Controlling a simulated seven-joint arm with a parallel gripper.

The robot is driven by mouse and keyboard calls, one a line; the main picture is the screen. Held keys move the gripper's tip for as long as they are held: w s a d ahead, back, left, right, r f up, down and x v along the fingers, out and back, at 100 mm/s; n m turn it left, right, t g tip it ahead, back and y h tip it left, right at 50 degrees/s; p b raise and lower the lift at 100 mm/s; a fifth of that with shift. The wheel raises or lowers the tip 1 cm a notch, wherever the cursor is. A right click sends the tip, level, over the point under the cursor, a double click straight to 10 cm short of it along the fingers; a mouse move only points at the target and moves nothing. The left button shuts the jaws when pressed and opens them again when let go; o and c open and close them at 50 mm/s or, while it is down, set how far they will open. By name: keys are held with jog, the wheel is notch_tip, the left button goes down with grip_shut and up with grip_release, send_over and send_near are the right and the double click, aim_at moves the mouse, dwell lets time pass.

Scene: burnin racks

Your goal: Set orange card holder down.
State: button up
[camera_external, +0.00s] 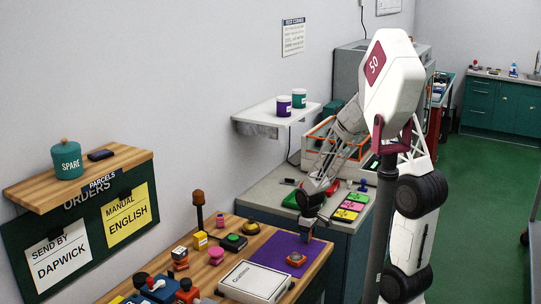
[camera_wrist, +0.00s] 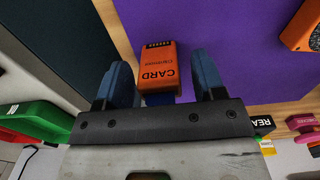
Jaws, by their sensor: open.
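The orange card holder (camera_wrist: 157,70), lettered CARD, is between the two blue fingers of my gripper (camera_wrist: 163,78) in the wrist view. The fingers are open, with a gap visible on its right side; the left finger is close to it. It appears over the purple mat (camera_wrist: 220,30), near the wooden table edge. I cannot tell whether it touches the surface. In the external view my gripper (camera_external: 307,228) is low over the back of the purple mat (camera_external: 271,252), and the card holder cannot be made out clearly there.
Another orange object (camera_external: 296,258) lies on the mat, to the right in the wrist view. A white box (camera_external: 254,282), a black-and-green button (camera_external: 233,242) and several small items crowd the wooden table left of the mat. A grey counter (camera_external: 262,196) with coloured pads stands behind.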

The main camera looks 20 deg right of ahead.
notch_tip(320, 180, up, 12)
dwell(0.6)
dwell(0.6)
jog(key=s+d+r+m+t, duration=0.2)
jog(key=s+d+r+m, duration=0.7)
jog(key=s+d+r, duration=0.8)
jog(key=shift+s+t, duration=0.3)
jog(key=shift+s, duration=1.45)
